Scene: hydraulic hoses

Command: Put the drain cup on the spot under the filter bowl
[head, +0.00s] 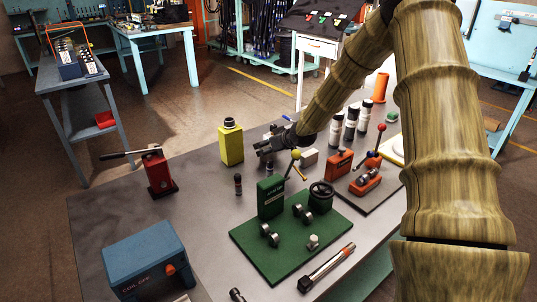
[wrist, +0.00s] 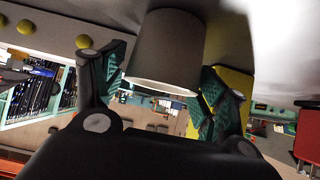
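A dark grey cup with a pale rim (wrist: 165,55), which looks like the drain cup, is between the two fingers of my gripper (wrist: 165,85) in the wrist view. The finger pads lie close to both its sides; whether they press on it I cannot tell. In the head view my gripper (head: 266,145) is low over the bench behind the green stand, and the cup is hard to make out there. The green stand (head: 270,197) has a dark round part (head: 321,195) on its plate. I cannot single out the filter bowl or the spot under it.
A yellow can (head: 230,144) stands left of my gripper, and a small dark bottle (head: 238,184) in front of it. A pale block (head: 309,157), an orange unit (head: 339,165) and dark canisters (head: 350,124) are to the right. A red jack (head: 159,174) and blue box (head: 147,262) stand left.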

